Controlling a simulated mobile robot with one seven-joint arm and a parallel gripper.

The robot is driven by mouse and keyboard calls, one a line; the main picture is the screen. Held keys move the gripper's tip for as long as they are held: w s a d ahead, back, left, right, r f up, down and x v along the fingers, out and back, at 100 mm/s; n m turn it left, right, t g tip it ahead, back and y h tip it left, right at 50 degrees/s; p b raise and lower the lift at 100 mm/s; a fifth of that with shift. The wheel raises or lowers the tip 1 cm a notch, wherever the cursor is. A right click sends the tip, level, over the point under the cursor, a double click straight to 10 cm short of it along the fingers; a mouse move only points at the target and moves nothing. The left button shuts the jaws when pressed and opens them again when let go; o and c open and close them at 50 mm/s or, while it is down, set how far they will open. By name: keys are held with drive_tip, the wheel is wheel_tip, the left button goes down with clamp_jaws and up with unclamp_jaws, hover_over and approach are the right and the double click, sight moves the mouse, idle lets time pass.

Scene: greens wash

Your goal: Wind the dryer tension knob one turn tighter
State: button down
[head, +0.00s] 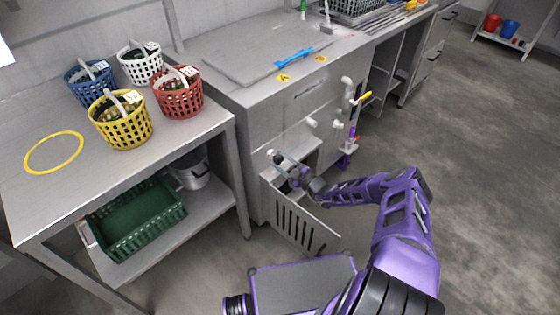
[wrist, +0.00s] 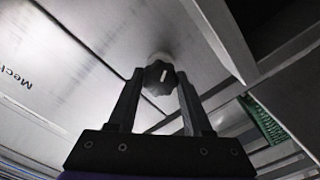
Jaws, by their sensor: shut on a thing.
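The dryer tension knob (wrist: 156,82) is black and lobed with a white line, and sits on a pale round base in the wrist view. Its white line stands near upright, leaning a little right. My gripper (wrist: 160,74) is shut on the knob, one finger on each side. In the head view my gripper (head: 281,163) reaches into the front of the metal cabinet (head: 240,103), above an open slatted door (head: 300,226). The knob is too small and covered to make out there.
The slatted door hangs open below my arm. White pipe fittings (head: 347,88) and a yellow-handled valve (head: 364,98) stick out to the right. A steel table (head: 30,190) with several coloured baskets stands at left, a green crate (head: 140,215) below.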

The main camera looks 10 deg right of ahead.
drive_tip(key=shift+c, duration=1.6)
unclamp_jaws()
drive_tip(key=p+v, duration=0.1)
drive_tip(key=v, duration=1.6)
drive_tip(key=shift+s, duration=0.2)
drive_tip(key=shift+d, duration=0.1)
